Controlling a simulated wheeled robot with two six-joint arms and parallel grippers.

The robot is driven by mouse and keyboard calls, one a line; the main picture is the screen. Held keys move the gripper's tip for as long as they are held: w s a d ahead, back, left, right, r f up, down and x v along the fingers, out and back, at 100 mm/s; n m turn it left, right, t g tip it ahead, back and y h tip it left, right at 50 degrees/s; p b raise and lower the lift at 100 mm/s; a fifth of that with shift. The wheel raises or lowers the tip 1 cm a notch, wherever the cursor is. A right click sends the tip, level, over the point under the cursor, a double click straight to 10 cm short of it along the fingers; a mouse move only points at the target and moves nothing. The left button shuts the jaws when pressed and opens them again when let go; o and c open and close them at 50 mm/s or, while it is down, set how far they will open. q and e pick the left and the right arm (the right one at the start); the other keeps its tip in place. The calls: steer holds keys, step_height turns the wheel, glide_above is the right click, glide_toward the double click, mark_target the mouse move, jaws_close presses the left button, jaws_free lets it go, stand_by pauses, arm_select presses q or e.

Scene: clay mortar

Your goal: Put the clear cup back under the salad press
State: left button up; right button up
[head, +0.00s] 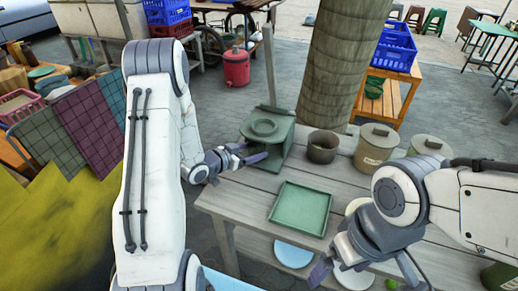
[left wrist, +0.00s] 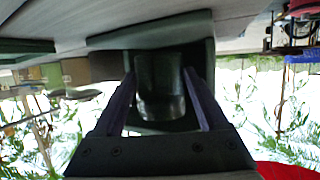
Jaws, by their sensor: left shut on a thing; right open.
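The green salad press (head: 265,129) stands at the back left of the wooden table, with a round ring on top and an upright handle. My left gripper (head: 252,154) is at its front left side. In the left wrist view, which appears upside down, the clear cup (left wrist: 160,85) is between the two fingers of my left gripper (left wrist: 158,90), which is shut on it. The press frame (left wrist: 120,38) surrounds the cup there; whether the cup rests on its base I cannot tell. The cup is hidden in the head view. My right gripper (head: 364,266) is open and empty over the table's front right.
A green square tray (head: 300,208) lies mid-table. A dark pot (head: 322,146) and lidded canisters (head: 375,146) stand to the right of the press. A thick trunk (head: 342,65) rises behind the table. Round plates (head: 293,254) are on a lower shelf.

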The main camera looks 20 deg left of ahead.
mark_target(260, 150)
arm_select(q)
steer(key=w, duration=0.1)
steer(key=w+d, duration=0.1)
steer(key=w, duration=0.1)
steer(key=shift+d, duration=0.25)
steer(key=shift+s+f, duration=0.1)
steer(key=shift+f, duration=0.45)
steer(key=shift+a+f, duration=0.1)
steer(key=shift+f, duration=0.05)
steer(key=shift+f, duration=0.2)
steer(key=o, duration=1.3)
steer(key=shift+r, duration=0.2)
steer(key=v, duration=1.2)
steer(key=shift+a, duration=0.1)
